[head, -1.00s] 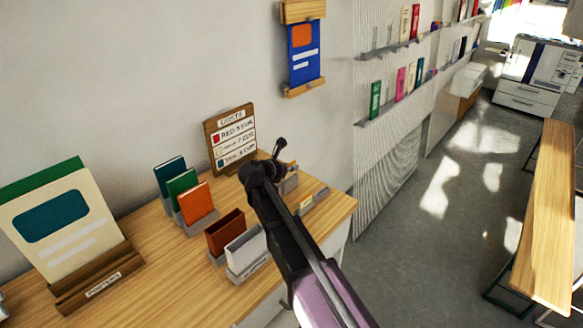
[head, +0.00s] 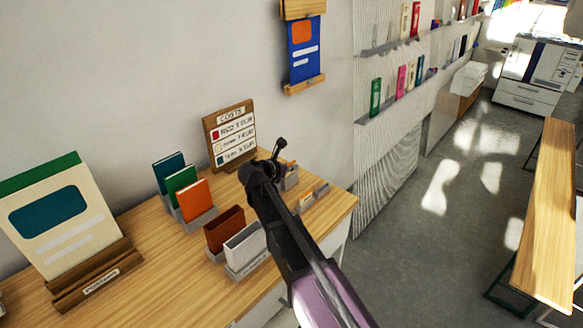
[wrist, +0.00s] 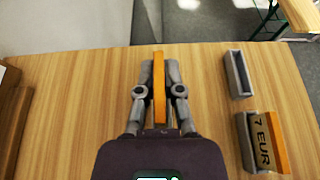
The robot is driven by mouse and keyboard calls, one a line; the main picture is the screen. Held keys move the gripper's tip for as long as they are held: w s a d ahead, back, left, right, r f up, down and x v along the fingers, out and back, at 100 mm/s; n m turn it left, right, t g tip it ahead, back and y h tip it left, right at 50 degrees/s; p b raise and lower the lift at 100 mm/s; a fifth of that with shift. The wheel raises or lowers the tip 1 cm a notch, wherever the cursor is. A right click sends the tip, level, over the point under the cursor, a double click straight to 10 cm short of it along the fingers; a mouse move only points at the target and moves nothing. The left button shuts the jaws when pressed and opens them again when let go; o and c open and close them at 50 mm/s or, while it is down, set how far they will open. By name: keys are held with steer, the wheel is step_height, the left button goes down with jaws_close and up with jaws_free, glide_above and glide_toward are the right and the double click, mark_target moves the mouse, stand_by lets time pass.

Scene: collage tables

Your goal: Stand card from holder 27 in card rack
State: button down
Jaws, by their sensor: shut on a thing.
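My gripper (wrist: 159,73) is shut on an orange card (wrist: 159,102), seen edge-on and upright between the two fingers in the wrist view, over the wooden table. In the head view my arm hides the fingers and the held card. To its right in the wrist view are a grey holder (wrist: 238,74) with a dark inside and a grey holder marked "7 EUR" (wrist: 259,141) with an orange piece at its side. Which one is holder 27 cannot be told. In the head view a grey stepped rack (head: 199,222) holds teal, green and orange cards.
Brown and white cards stand in a grey holder (head: 247,266) in front of the stepped rack. A "COSTS" board (head: 230,138) stands behind, near the wall. A large poster stand (head: 97,277) is at left. Bare tabletop (head: 165,280) lies between the stand and the holders.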

steer(key=shift+s+d+f, duration=0.1)
steer(key=shift+s+f, duration=0.05)
steer(key=shift+f, duration=0.1)
stand_by(0.3)
steer(key=c, duration=0.7)
jaws_free()
steer(key=shift+b, duration=0.3)
steer(key=o, duration=0.4)
steer(key=shift+r, duration=0.1)
steer(key=shift+r+p, duration=0.3)
steer(key=shift+p, duration=0.25)
steer(key=shift+r+p, duration=2.35)
